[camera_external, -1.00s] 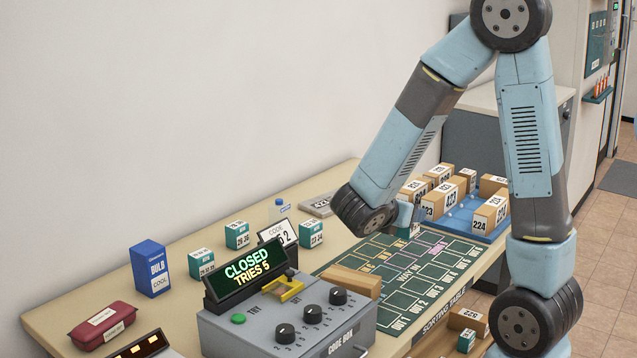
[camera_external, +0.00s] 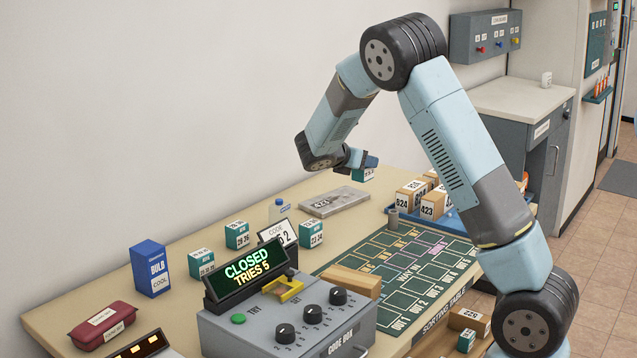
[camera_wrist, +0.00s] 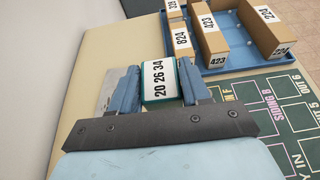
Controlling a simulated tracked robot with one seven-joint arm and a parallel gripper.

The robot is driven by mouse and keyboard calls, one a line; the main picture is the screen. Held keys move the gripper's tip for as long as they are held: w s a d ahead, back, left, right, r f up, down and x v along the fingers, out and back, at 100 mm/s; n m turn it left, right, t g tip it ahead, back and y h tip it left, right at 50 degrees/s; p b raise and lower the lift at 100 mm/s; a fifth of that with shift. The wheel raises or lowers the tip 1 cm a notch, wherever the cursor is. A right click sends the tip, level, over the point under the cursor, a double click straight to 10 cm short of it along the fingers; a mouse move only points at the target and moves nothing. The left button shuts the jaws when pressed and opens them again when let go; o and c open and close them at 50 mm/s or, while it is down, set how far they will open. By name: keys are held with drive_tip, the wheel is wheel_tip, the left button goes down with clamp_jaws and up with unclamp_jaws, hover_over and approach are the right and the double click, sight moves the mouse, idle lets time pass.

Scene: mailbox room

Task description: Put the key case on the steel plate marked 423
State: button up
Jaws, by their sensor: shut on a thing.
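My gripper (camera_external: 365,163) is shut on a teal and white box (camera_external: 363,175), the likely key case, and holds it above the back of the table. In the wrist view the box (camera_wrist: 158,84) sits between my two blue fingers (camera_wrist: 160,87), with its label 20 26 34 facing up. The steel plate (camera_external: 348,197) lies flat at the back edge of the table, below and left of the held box in the outside view. Its label seems to read 423. A grey patch (camera_wrist: 106,88) left of my fingers in the wrist view may be the plate.
Similar teal boxes (camera_external: 311,234) stand left of the plate, near a small white bottle (camera_external: 279,211) and a code card (camera_external: 277,233). A blue tray (camera_external: 456,222) of tan boxes stands right.

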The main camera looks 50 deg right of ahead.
drive_tip(key=w+d, duration=0.2)
drive_tip(key=w, duration=0.1)
hover_over(333, 199)
drive_tip(key=s, duration=0.1)
drive_tip(key=f, duration=0.7)
drive_tip(key=shift+a+f, duration=0.25)
drive_tip(key=shift+f, duration=0.15)
drive_tip(key=shift+w+d+f, duration=0.2)
drive_tip(key=shift+w+f, duration=0.1)
drive_tip(key=shift+f, duration=0.15)
drive_tip(key=shift+w+f, duration=0.1)
drive_tip(key=shift+f, duration=1.5)
drive_tip(key=o, duration=1.1)
drive_tip(key=shift+f, duration=0.1)
